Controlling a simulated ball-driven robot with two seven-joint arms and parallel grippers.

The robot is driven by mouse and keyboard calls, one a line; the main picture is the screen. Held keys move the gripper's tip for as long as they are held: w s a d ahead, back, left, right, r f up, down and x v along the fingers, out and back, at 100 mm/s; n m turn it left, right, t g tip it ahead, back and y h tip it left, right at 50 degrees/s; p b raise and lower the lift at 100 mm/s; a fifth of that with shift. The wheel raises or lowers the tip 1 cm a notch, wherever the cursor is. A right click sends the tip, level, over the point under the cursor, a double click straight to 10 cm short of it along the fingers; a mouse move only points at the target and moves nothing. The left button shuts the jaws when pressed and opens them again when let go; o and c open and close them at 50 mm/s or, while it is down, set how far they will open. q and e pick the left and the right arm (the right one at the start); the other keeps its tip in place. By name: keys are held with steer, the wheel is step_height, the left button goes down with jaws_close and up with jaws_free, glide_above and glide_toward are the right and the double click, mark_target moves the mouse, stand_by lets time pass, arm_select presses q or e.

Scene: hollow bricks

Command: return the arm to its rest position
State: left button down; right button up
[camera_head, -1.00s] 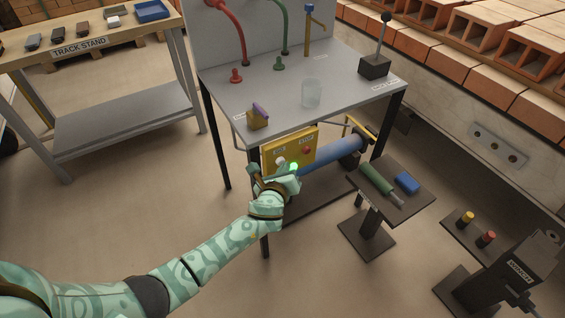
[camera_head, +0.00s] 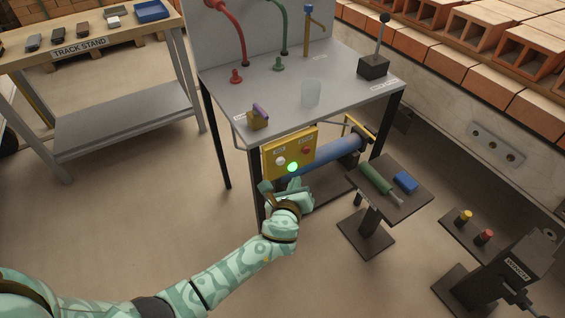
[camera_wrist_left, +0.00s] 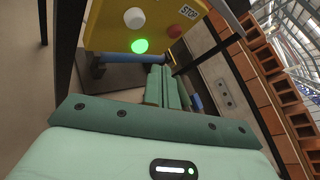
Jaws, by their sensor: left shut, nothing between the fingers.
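My left arm comes in from the lower left in the head view. Its gripper (camera_head: 268,188) is just below and in front of the yellow control panel (camera_head: 270,160), apart from it. In the left wrist view the two green fingers (camera_wrist_left: 163,88) lie together, shut with nothing between them. The panel carries a white button (camera_head: 281,161), a red button (camera_head: 306,150) labelled STOP and a lit green lamp (camera_head: 292,167). The lamp also glows in the left wrist view (camera_wrist_left: 140,46). My right gripper is not in view.
The panel hangs at the front of a grey table (camera_head: 290,98) with a clear cup (camera_head: 311,92) and a lever box (camera_head: 373,66). A small dark stand (camera_head: 408,205) holds a green tool and a blue block. The winch post (camera_head: 515,268) stands lower right. Floor at left is clear.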

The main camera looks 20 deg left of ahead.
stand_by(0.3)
